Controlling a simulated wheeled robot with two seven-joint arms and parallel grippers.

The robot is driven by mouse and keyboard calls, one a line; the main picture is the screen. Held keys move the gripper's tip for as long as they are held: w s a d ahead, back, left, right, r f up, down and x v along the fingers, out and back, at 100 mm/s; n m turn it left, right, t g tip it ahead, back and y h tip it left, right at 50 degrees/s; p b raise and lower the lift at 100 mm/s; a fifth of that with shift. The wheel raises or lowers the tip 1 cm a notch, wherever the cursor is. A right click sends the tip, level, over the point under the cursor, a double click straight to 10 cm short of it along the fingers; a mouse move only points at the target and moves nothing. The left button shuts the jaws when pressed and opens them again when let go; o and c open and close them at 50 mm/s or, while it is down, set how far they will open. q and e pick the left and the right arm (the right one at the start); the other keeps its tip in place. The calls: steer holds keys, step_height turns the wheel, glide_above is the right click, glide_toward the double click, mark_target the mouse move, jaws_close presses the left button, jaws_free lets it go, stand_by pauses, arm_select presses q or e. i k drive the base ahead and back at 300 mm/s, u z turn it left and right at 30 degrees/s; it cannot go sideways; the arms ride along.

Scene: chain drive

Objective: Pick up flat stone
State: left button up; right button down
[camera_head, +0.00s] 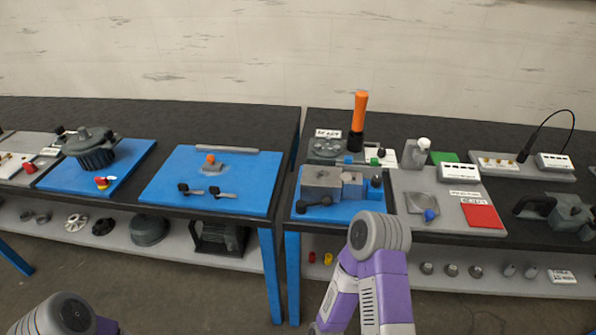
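I cannot tell for sure which thing is the flat stone. A long, thin grey bar (227,149) lies along the back edge of the left table's middle blue mat (165,190). A square grey plate (423,203) lies on the right table's grey board, with a blue knob beside it. Only parts of my two arms show: a grey joint at the bottom left, and a grey and purple arm at bottom centre, in front of the right table. Neither gripper's fingers are in view.
Two dark tables stand side by side with a narrow gap. A grey vise (330,185) sits on a blue mat, with an orange-handled tool (359,112) behind it. A red pad (482,216) lies further right. Lower shelves hold several parts. The left table's back strip is clear.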

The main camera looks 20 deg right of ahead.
mark_target(209, 166)
steer(key=k, duration=0.4)
steer(key=u, duration=1.05)
steer(key=i, duration=0.95)
steer(key=z, duration=0.25)
